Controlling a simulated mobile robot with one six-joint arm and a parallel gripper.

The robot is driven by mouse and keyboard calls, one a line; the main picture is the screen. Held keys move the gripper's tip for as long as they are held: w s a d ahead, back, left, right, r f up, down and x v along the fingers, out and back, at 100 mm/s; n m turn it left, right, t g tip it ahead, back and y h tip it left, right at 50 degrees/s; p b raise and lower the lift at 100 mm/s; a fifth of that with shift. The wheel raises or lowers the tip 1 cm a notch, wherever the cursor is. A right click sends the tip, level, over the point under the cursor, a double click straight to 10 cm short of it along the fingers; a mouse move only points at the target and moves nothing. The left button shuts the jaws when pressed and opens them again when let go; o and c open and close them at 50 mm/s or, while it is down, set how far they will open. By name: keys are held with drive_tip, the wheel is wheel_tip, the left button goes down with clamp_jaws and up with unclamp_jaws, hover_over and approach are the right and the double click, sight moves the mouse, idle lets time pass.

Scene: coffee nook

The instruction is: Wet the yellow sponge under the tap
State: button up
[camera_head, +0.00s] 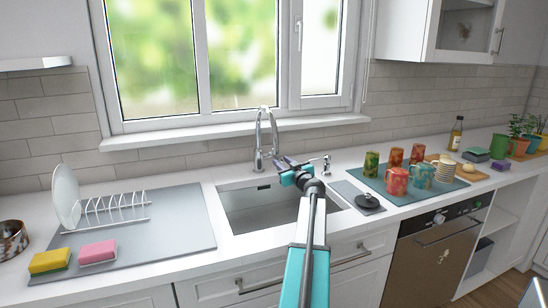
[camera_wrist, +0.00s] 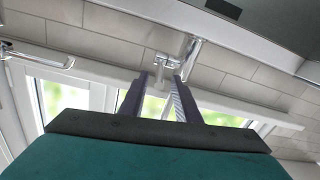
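The yellow sponge (camera_head: 49,261), with a green layer underneath, lies on the grey mat at the left end of the counter. The chrome tap (camera_head: 260,140) stands behind the sink (camera_head: 233,213), its curved spout above the basin. I cannot make out running water. My gripper (camera_head: 285,162) is above the sink, just right of the tap and far from the yellow sponge. In the wrist view its two dark fingers (camera_wrist: 160,80) are apart with nothing held between them. The tap shows beyond the fingertips in that view (camera_wrist: 192,55).
A pink sponge (camera_head: 98,252) lies right of the yellow one. A soap dispenser (camera_head: 326,166) is right of the tap. Several mugs (camera_head: 396,181) stand on a teal mat further right.

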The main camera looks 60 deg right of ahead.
sight(272, 154)
drive_tip(key=shift+p+x, duration=0.75)
drive_tip(key=shift+x, duration=3.1)
clamp_jaws()
